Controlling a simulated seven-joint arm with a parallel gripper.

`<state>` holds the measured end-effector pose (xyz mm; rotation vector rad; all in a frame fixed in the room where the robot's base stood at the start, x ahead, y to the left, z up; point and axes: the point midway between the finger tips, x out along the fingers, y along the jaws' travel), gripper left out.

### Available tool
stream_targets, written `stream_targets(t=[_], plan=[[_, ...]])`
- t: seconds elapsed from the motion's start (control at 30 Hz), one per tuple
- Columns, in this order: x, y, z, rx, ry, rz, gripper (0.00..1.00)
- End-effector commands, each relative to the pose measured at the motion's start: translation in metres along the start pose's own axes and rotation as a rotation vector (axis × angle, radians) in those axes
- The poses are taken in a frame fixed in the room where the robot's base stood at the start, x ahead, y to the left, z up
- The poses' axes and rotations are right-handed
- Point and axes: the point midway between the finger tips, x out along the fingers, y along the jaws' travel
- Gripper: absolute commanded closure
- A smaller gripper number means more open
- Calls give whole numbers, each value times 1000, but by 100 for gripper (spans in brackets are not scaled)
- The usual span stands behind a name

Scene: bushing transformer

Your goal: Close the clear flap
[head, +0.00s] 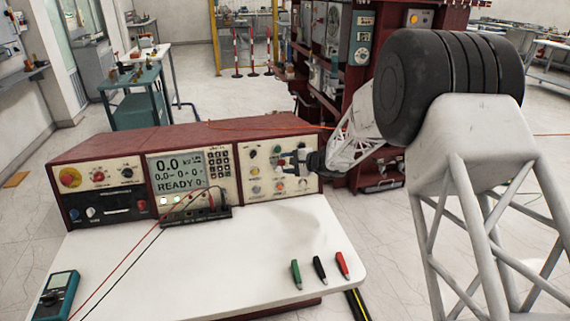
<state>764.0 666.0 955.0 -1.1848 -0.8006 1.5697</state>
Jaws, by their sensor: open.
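The test console (125,145) is a long dark-red cabinet at the back of the white table. Its cream right-hand panel (258,186) carries buttons, knobs and small coloured lamps. My gripper (284,160) is in front of the upper right part of this panel, reaching in from the right. It is open, with nothing visible between its fingers. I cannot make out the clear flap for certain; it is see-through, small at this distance, and may be partly hidden by my gripper. Whether the fingers touch the panel cannot be told.
The white table (240,265) is mostly bare in front of the console. Green (296,274), black (320,270) and red (343,265) clips lie at its right front. A teal meter (57,296) lies at the left front. Red and black leads cross the table's left part.

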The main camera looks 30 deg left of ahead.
Motion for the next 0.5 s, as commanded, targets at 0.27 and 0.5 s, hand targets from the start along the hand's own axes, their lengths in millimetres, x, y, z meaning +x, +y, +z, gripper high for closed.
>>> stream_targets(t=[0.27,0.5], plan=[[13,0,0,0,0,1,49],[14,0,0,0,0,0,49]])
